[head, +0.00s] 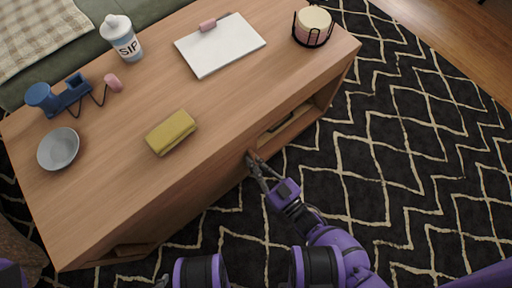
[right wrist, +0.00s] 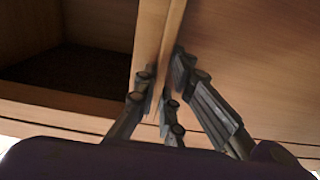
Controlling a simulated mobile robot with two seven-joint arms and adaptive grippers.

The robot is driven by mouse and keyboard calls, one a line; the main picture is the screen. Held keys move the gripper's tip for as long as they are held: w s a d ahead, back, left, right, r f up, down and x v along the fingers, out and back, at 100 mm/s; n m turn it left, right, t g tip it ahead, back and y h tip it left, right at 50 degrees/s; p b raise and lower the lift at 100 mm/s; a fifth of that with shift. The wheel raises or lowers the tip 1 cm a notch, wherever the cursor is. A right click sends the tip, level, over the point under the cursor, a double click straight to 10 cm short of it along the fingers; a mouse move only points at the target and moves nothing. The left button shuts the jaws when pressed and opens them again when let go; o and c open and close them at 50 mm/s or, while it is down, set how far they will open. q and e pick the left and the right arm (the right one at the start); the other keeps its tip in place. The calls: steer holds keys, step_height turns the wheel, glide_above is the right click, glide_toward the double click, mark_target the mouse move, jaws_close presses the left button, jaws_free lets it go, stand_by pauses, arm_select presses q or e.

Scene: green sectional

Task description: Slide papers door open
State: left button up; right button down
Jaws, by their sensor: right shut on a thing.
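The papers door (right wrist: 235,65) is a flat wooden sliding panel in the front of the low wooden table (head: 100,165). In the right wrist view an open compartment (right wrist: 70,80) lies left of the door's upright edge. In the head view an open compartment (head: 285,130) shows in the table's front, right of my gripper. My right gripper (head: 252,158) is at the door's edge beside this opening. It is shut on that edge, with its fingers (right wrist: 160,92) at both sides of the wood. The fingertips are partly dark. My left gripper cannot be made out.
On the tabletop are a yellow folded cloth-like item (head: 171,132), a grey bowl (head: 58,149), a blue object (head: 60,97), a SIP cup (head: 121,38), a white pad (head: 220,45) and a candle in a black holder (head: 312,26). Patterned rug (head: 400,150) is clear at right.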

steer(key=shift+s, duration=0.1)
steer(key=c, duration=1.8)
jaws_free()
steer(key=shift+c, duration=0.2)
steer(key=shift+d, duration=0.1)
steer(key=v, duration=1.1)
steer(key=shift+s+d, duration=0.2)
steer(key=shift+s, duration=0.15)
